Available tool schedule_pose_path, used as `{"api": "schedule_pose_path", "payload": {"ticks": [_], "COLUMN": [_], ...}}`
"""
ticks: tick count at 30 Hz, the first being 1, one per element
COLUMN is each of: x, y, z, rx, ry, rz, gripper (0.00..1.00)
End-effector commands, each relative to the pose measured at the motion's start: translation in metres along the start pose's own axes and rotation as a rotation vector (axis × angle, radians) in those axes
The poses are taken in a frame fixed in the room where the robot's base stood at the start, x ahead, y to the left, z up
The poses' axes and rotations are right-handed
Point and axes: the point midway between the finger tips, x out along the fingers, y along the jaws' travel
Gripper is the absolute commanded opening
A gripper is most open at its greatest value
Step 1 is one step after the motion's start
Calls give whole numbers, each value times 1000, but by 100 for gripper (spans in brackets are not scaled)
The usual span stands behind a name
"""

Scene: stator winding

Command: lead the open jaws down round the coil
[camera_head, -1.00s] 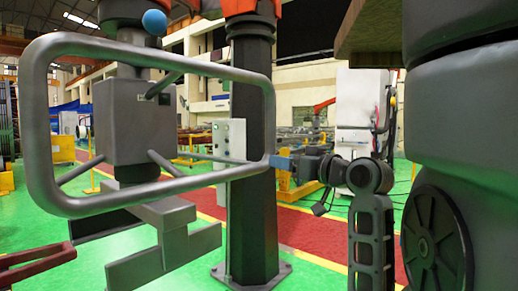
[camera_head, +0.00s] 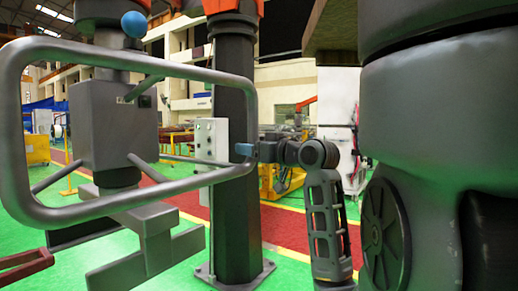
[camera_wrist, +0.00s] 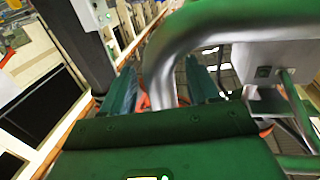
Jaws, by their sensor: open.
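My gripper (camera_head: 244,150) is at the right upright of a grey tubular loop (camera_head: 150,62) in the head view. Its bluish tip overlaps the tube there. In the wrist view, the gripper (camera_wrist: 163,88) is open, with one green finger on each side. The loop's grey tube (camera_wrist: 177,52) bends down into the gap between the fingers; I cannot tell if it touches them or lies in front of them. An orange-red part shows by the left finger, too small to identify. I see no wound coil that I can name with certainty.
A grey box (camera_head: 112,125) with rods stands inside the loop, with grey plates (camera_head: 147,220) below. A dark column (camera_head: 236,130) and a grey control box (camera_head: 212,140) stand behind. A red bar (camera_head: 25,265) is at lower left. Green floor lies beneath.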

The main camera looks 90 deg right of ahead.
Motion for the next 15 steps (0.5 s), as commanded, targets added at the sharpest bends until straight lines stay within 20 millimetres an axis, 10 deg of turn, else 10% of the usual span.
{"api": "schedule_pose_path", "payload": {"ticks": [8,15], "x": [1,1], "y": [0,0], "z": [0,0], "rx": [0,0], "ry": [0,0], "rz": [0,0], "gripper": [59,36]}}
